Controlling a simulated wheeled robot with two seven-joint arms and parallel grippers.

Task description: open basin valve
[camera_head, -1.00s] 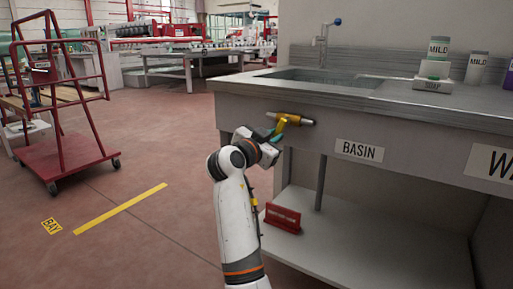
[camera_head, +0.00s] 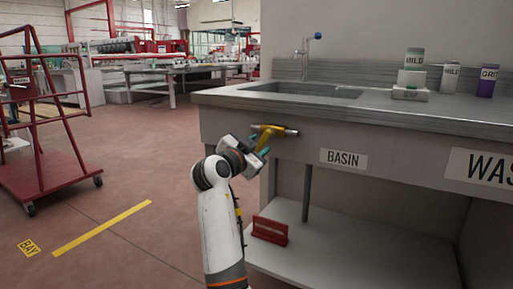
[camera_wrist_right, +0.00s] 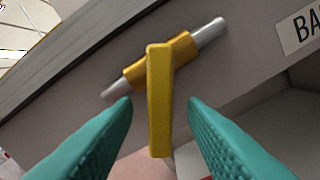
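The basin valve (camera_head: 275,131) is a yellow body on a short grey pipe, on the front panel of the sink counter, left of the BASIN label (camera_head: 343,158). Its yellow lever (camera_wrist_right: 159,100) points down toward my wrist camera in the right wrist view. My right gripper (camera_head: 258,145) is just below and left of the valve. In the right wrist view its teal fingers (camera_wrist_right: 160,112) are open, one on each side of the lever, with visible gaps. The lever is not gripped. My left gripper is not in view.
The sink basin (camera_head: 300,90) and tap (camera_head: 307,55) are on the counter above. Bottles (camera_head: 450,77) stand on the counter at right. A red sign (camera_head: 270,230) stands on the lower shelf (camera_head: 350,250). A red cart (camera_head: 45,165) is at left, with clear floor between.

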